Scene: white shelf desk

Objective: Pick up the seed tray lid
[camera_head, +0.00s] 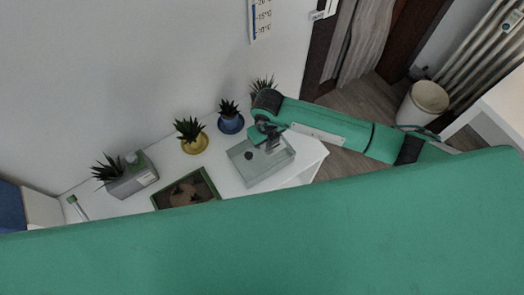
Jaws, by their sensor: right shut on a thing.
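The seed tray lid (260,170) is a clear, shallow box with a dark round knob or vent near its left side. It is at the right end of the white desk. My right gripper (268,146) is over the lid's far part and shut on it. I cannot tell whether the lid touches the desk or is raised. My left gripper is not in view.
A yellow potted plant (194,144) and a blue potted plant (231,123) stand along the wall behind. Another plant (262,87) is behind my right gripper. A grey planter (132,180) stands at left. A bin (422,103) stands on the floor at right.

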